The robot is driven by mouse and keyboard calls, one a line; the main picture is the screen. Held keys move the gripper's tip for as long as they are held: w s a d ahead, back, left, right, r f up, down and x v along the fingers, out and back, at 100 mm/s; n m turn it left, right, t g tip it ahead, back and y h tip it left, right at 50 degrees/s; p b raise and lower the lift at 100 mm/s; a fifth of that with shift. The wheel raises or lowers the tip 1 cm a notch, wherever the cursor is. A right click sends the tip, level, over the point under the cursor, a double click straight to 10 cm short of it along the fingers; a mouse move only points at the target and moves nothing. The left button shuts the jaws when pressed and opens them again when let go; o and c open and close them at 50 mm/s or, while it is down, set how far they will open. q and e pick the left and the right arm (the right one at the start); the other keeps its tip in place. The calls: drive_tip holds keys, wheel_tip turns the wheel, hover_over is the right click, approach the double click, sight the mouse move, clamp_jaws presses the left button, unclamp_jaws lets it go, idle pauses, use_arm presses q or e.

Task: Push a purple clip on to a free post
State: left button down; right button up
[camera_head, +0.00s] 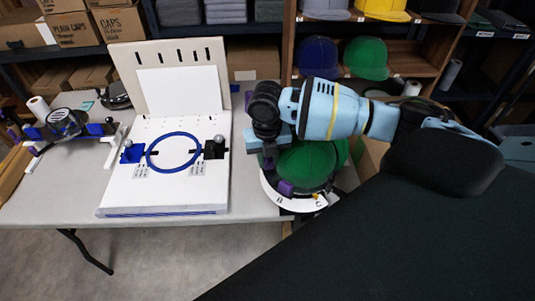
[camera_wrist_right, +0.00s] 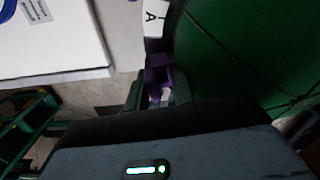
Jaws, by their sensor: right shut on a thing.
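A green cap (camera_head: 302,165) sits on a white ring (camera_head: 277,203) with printed letters, at the right end of the table. My right gripper (camera_wrist_right: 158,92) is at the near left edge of the ring, beside the cap. It is shut on a purple clip (camera_wrist_right: 157,72), which stands close to the white ring (camera_wrist_right: 155,24) and the green cap (camera_wrist_right: 235,55). A purple clip also shows in the head view (camera_head: 285,187) below the gripper. Whether the clip touches a post is hidden by the fingers. The posts cannot be made out. My left gripper is not in view.
A white board with a blue hoop (camera_head: 150,153) lies left of the cap on the grey table (camera_head: 75,187). A blue and black fixture (camera_head: 68,124) stands at the far left. Shelves with caps (camera_head: 318,55) and boxes (camera_head: 75,30) stand behind.

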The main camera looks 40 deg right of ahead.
drive_tip(key=shift+d+f, duration=0.15)
drive_tip(key=shift+f, duration=0.25)
drive_tip(key=shift+d, duration=0.2)
idle(0.3)
drive_tip(key=shift+d+f, duration=0.1)
idle(0.3)
